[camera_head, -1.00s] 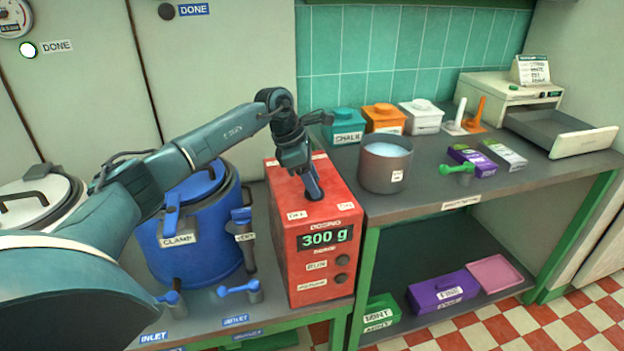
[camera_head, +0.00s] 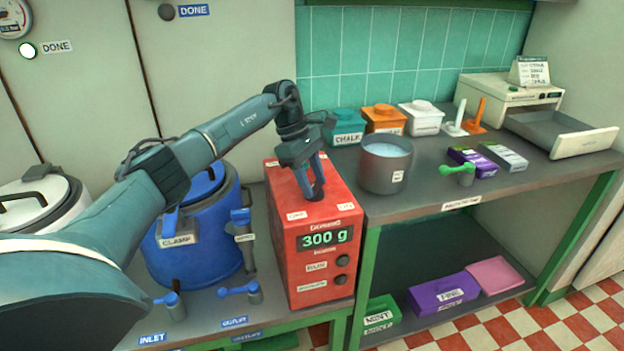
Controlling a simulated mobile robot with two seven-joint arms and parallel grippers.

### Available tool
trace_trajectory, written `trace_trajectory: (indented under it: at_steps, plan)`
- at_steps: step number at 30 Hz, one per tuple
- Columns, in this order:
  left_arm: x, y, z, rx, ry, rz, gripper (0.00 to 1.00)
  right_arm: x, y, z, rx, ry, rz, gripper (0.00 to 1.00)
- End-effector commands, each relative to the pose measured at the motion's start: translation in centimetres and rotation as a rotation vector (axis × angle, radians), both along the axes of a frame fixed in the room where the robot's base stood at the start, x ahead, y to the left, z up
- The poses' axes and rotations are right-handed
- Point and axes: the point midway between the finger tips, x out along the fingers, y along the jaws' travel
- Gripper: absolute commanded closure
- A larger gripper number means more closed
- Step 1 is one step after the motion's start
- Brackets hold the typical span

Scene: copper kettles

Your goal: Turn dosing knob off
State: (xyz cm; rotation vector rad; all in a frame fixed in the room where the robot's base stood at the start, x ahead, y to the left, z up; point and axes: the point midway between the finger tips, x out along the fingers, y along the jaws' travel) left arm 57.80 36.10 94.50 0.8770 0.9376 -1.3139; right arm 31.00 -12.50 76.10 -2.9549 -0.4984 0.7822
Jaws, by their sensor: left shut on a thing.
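The red dosing machine (camera_head: 284,236) stands on the grey bench, with a green "300 g" display (camera_head: 325,238) on its front. Its dosing knob is on the top face, hidden by my left gripper (camera_head: 316,196). The gripper reaches down from above and is shut on the knob, near the front edge of the top. Two small white labels (camera_head: 297,215) sit on the top to either side of the fingertips; I cannot read them surely. My right gripper is out of view.
A blue lidded vessel (camera_head: 190,262) with a clamp stands left of the machine. A grey pot (camera_head: 386,168) of pale liquid stands close to its right on the table. Small levers (camera_head: 240,290) stick up in front of the vessel.

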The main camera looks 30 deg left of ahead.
Motion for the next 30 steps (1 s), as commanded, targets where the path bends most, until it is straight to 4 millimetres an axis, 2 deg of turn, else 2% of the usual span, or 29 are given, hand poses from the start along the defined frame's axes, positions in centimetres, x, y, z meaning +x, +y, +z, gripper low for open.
trace_trajectory:
  at_steps: [10,11,18,26,30]
  plan:
    - [0.0,0.0,0.1,0.001,-0.003,-0.004,0.79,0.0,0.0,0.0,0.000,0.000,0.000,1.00]
    - [0.0,0.0,0.1,0.001,-0.003,-0.004,0.54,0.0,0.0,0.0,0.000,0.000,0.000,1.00]
    - [0.0,0.0,0.0,0.001,-0.001,-0.004,0.35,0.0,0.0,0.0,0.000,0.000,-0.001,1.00]
    - [0.0,0.1,0.1,0.000,-0.002,-0.001,0.35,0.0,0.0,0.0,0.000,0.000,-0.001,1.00]
    - [0.0,0.6,1.3,0.000,-0.003,-0.001,0.35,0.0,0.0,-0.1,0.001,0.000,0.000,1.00]
